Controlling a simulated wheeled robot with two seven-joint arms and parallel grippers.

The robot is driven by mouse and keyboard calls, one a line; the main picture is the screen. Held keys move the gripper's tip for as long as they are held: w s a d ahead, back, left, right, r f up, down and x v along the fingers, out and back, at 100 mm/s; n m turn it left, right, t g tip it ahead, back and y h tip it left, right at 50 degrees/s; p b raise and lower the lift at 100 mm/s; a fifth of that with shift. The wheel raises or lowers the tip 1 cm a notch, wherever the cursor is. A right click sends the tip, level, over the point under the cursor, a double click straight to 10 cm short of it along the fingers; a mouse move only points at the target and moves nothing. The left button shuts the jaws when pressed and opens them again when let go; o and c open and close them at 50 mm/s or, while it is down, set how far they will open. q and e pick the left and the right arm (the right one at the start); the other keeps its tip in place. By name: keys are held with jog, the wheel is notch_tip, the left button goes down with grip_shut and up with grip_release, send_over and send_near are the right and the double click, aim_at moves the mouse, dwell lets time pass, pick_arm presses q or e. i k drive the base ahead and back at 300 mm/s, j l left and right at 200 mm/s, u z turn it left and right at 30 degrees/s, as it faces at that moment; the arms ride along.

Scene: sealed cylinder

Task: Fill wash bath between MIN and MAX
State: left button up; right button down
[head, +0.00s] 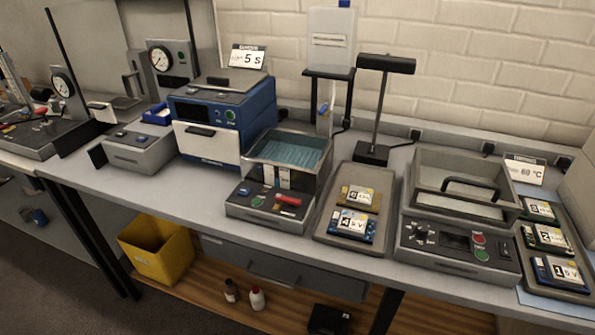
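The likely wash bath (318,180) stands mid-bench. It is a clear-walled tank on a grey base with buttons and a red handle on its front. Teal ribbed content shows inside, but I cannot tell whether it is liquid, nor read any MIN or MAX marks on the pale strips at its front. A white container (332,40) sits on a dark stand behind it, with a small blue tap or lever (325,110) below. Neither of my grippers is in view.
A blue-and-white machine (222,120) marked 5 s stands left of the tank. A tray (326,231) with numbered boards, a lamp (385,64) and a handled grey unit (462,255) near a 60 °C sign stand right. A yellow bin (160,262) is below.

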aim_at(322, 112)
jog(key=u, duration=1.55)
jog(key=z, duration=1.55)
jog(key=j+z, duration=0.1)
jog(key=j, duration=0.65)
